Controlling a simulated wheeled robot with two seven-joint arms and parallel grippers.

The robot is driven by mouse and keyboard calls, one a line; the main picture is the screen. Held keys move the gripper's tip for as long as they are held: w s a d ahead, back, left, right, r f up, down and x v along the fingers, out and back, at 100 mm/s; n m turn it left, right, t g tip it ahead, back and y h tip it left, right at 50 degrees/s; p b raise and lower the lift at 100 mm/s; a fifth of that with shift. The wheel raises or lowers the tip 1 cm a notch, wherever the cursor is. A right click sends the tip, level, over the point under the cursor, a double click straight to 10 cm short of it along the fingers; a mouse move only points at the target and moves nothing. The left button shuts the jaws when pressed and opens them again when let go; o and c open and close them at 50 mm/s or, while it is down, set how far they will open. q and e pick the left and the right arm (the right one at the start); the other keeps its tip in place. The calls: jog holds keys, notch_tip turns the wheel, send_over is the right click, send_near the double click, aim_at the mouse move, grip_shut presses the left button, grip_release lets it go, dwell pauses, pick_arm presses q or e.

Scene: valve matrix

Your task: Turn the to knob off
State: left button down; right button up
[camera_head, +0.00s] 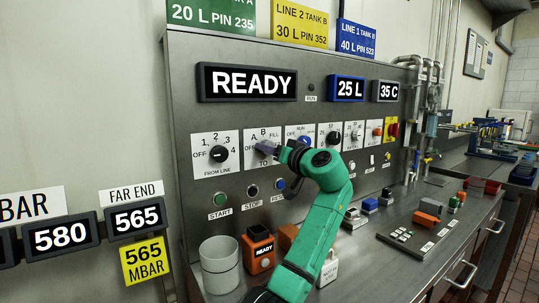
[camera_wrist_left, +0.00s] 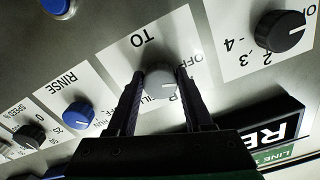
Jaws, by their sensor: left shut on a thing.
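The TO knob (camera_wrist_left: 160,80) is a grey round dial on a white label plate (camera_wrist_left: 138,54). In the wrist view it sits between the two fingers of my left gripper (camera_wrist_left: 160,84), which is shut on it. A white line on its face points toward the right side of that picture, where the OFF mark is printed close by. I cannot tell exactly which mark it meets. In the head view my left gripper (camera_head: 268,150) covers most of the knob, and the TO label plate (camera_head: 249,141) shows around it. My right gripper is not in view.
A black FROM LINE knob (camera_head: 218,154) is on the plate to the left. START, STOP and RESET buttons (camera_head: 252,190) sit below. A grey cup (camera_head: 219,264) and orange box (camera_head: 258,250) stand on the counter.

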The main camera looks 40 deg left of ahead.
pick_arm(q)
jog(key=shift+w+f+n+b, duration=0.15)
jog(key=shift+n+b, duration=0.1)
jog(key=shift+n, duration=0.75)
jog(key=shift+s+f+n+b, duration=0.1)
jog(key=shift+n+b, duration=0.1)
jog(key=shift+n, duration=0.8)
jog(key=shift+c, duration=1.5)
grip_release()
jog(key=shift+r, duration=0.15)
jog(key=b+v, duration=0.2)
jog(key=v, duration=1.2)
jog(key=shift+d, duration=0.3)
